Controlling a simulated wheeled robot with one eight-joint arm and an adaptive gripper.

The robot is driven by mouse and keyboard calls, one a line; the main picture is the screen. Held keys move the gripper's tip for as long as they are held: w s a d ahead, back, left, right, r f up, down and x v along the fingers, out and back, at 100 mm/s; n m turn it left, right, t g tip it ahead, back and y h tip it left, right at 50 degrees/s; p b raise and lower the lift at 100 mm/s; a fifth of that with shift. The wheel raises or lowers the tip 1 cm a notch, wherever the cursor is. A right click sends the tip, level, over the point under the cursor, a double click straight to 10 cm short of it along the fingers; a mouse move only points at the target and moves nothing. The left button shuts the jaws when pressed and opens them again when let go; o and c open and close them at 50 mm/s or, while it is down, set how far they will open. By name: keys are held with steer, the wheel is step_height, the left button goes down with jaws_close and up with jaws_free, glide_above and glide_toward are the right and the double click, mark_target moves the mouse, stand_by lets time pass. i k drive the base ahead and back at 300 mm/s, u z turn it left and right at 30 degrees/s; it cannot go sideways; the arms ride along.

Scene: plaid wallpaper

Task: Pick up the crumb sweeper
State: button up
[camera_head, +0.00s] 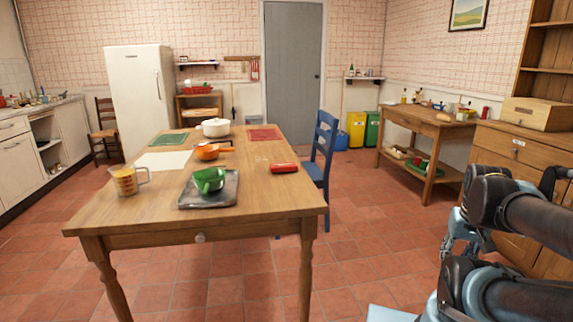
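The crumb sweeper appears to be the small red, rounded, oblong object (284,168) lying on the wooden table (255,195), near its right edge. It lies flat and nothing covers it. My dark arm is folded at the right edge of the view, well away from the table. What looks like my gripper (458,235) shows partly behind the arm, beyond the table's right side and apart from the red object. Its fingers are too small and too hidden to tell whether they are open.
A grey tray (226,199) with a green colander (208,180) is left of the red object. A measuring jug (127,181), orange pan (207,152) and white pot (216,128) also stand there. A blue chair (326,140) is at the right side. Floor to the right is clear.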

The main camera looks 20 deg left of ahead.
mark_target(289, 167)
steer(key=u, duration=0.3)
steer(key=i, duration=1.1)
steer(key=u, duration=0.3)
